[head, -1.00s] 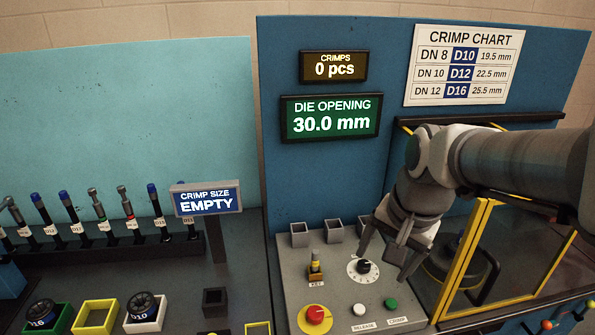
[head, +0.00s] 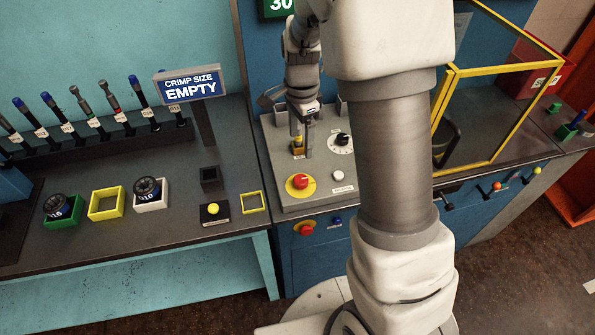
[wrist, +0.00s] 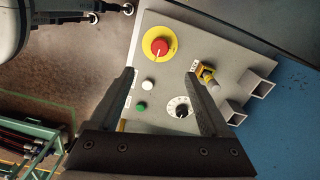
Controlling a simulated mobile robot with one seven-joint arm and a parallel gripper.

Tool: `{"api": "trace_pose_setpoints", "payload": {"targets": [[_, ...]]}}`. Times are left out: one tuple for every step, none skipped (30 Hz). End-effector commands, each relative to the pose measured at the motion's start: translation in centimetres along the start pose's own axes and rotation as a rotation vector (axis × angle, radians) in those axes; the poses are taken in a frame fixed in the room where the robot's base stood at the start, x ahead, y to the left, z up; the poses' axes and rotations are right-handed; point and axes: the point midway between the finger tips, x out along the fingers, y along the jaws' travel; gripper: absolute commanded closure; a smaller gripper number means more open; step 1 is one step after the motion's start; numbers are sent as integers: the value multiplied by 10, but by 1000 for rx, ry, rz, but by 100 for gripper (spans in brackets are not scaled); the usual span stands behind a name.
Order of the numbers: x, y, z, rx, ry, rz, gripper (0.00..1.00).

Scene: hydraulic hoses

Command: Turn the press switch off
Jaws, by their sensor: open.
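The grey control panel (head: 270,145) of the press carries a red knob on a yellow disc (head: 299,182), a yellow key switch (head: 297,147), a black dial (head: 342,140) and a white button (head: 338,175). In the wrist view, the red knob (wrist: 159,46) with a white pointer line lies beyond my fingertips, the key switch (wrist: 205,73) is by the right fingertip, and the dial (wrist: 180,107) and green button (wrist: 141,106) lie between the fingers. My gripper (wrist: 160,76) is open and empty, over the panel. Which control is the press switch, I cannot tell.
The yellow-framed guard (head: 445,110) stands at right. Square holders (wrist: 262,84) stick up along the panel's back. My arm hides part of the panel.

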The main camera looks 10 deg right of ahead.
Motion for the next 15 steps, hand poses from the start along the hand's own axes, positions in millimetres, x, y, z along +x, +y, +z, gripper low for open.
{"api": "trace_pose_setpoints", "payload": {"targets": [[12,2,0,0,-1,7,19],[19,2,0,0,-1,7,19],[28,2,0,1,-1,7,19],[34,2,0,1,-1,6,19],[41,2,0,1,-1,7,19],[49,2,0,0,-1,7,19],[56,2,0,-1,-1,7,19],[62,2,0,-1,-1,7,19],[70,2,0,0,-1,6,19],[76,2,0,0,-2,6,19],[82,2,0,1,-1,6,19],[90,2,0,0,-1,6,19],[96,2,0,0,-1,5,19],[101,2,0,-1,-1,5,19],[108,2,0,-1,-1,5,19]]}}
